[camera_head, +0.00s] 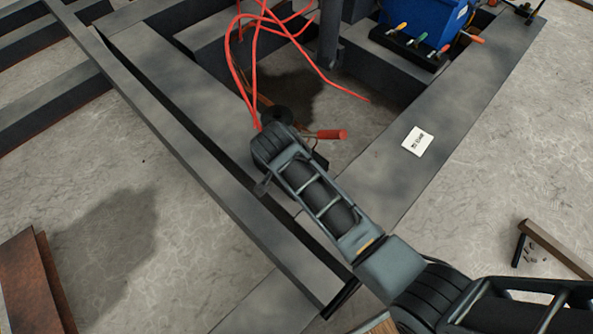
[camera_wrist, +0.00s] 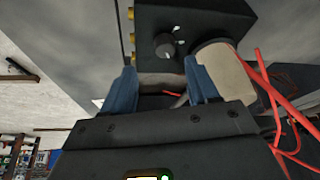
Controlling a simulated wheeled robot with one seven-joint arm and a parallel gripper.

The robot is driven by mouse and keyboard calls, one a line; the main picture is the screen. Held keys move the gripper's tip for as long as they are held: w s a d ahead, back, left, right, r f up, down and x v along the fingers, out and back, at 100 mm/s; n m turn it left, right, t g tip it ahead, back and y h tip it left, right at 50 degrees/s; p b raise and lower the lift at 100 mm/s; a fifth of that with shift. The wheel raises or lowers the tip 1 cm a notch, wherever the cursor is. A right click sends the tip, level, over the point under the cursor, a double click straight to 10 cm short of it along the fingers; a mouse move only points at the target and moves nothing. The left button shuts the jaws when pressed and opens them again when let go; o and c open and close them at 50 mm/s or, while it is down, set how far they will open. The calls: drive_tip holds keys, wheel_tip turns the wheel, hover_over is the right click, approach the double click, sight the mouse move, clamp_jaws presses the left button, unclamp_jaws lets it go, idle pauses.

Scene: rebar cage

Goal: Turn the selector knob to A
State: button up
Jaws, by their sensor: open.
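The selector knob (camera_wrist: 166,46) is a small dark round knob on the face of a dark box (camera_wrist: 205,17) in the wrist view. Small white marks sit around it, too small to read, so I cannot tell its setting. My gripper (camera_wrist: 161,72) is open, its two blue fingers pointing toward the box. The knob lies just beyond the fingertips, roughly between them and apart from both. In the head view my arm covers the middle, and I cannot make out the knob or the fingers there.
A pale cylinder (camera_wrist: 222,72) stands close right of the knob. Red cables (camera_wrist: 272,95) run at the right, also in the head view (camera_head: 256,60). A red handle (camera_head: 331,134) sticks out beside my arm. Dark beams (camera_head: 190,150) frame the area. A white card (camera_head: 418,141) lies on one.

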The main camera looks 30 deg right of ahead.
drive_tip(key=b+x, duration=0.1)
drive_tip(key=x, duration=0.1)
drive_tip(key=b+x, duration=0.1)
drive_tip(key=x, duration=0.2)
drive_tip(key=w+b+x, duration=0.1)
drive_tip(key=x, duration=0.1)
drive_tip(key=shift+f, duration=0.1)
drive_tip(key=c, duration=1)
